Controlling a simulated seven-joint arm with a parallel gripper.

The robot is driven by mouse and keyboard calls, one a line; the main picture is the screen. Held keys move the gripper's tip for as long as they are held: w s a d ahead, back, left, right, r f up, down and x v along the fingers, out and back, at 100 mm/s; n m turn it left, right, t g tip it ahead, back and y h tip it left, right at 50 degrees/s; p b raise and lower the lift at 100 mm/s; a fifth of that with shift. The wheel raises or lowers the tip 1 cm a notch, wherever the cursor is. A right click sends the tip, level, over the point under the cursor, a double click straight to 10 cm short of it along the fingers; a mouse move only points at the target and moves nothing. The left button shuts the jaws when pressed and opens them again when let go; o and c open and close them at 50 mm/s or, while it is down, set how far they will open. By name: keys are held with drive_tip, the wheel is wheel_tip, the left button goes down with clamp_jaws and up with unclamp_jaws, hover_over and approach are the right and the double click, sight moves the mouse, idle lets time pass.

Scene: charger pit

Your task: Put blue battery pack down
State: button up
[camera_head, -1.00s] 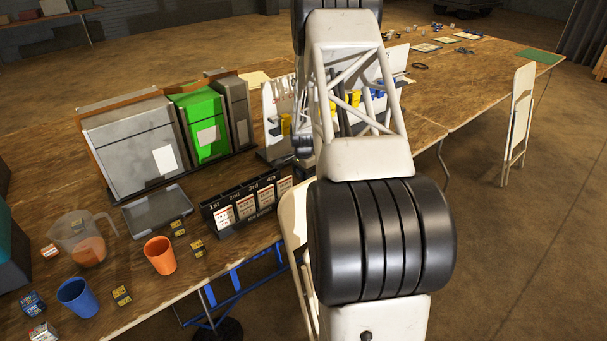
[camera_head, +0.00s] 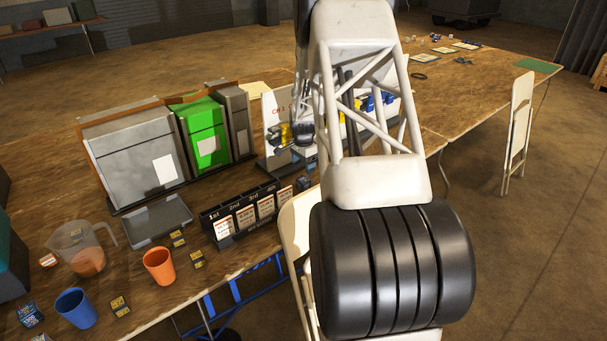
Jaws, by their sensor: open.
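Blue battery packs (camera_head: 378,102) show on the right part of a white upright charger board, partly behind my arm. A yellow pack (camera_head: 285,133) sits at the board's left part. My gripper (camera_head: 304,158) hangs down in front of the board, small and partly hidden by my arm. It is open; its fingertips are hard to make out. A small dark blue block (camera_head: 304,183) is on the table just below it, apparently apart from it. I cannot tell if that block is the battery pack.
A black rack marked 1st, 2nd, 3rd (camera_head: 240,219) holds white cards at the table's front edge. A grey tray (camera_head: 157,222), an orange cup (camera_head: 159,266), a blue cup (camera_head: 76,308) and a clear jug (camera_head: 78,248) stand left. Grey and green cases (camera_head: 204,140) stand behind.

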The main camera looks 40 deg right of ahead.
sight(303, 180)
drive_tip(key=shift+r, duration=1.45)
drive_tip(key=s+a+r+n+t, duration=0.1)
drive_tip(key=s+a+r+n, duration=0.4)
drive_tip(key=a+r, duration=0.65)
drive_tip(key=s+a+r+n, duration=0.3)
drive_tip(key=s+a+r, duration=0.5)
drive_tip(key=a, duration=0.6)
drive_tip(key=s+a+r+n, duration=0.1)
drive_tip(key=s+a+n, duration=0.2)
drive_tip(key=s+a, duration=0.3)
drive_tip(key=s+a+r+n+t, duration=0.1)
drive_tip(key=s+a, duration=0.5)
drive_tip(key=s, duration=0.6)
drive_tip(key=s+a+r+n, duration=0.3)
drive_tip(key=s+a+n, duration=0.2)
drive_tip(key=s+a, duration=0.2)
drive_tip(key=shift+s+r+n+t, duration=0.15)
drive_tip(key=shift+s+n+t, duration=0.2)
drive_tip(key=shift+s, duration=0.9)
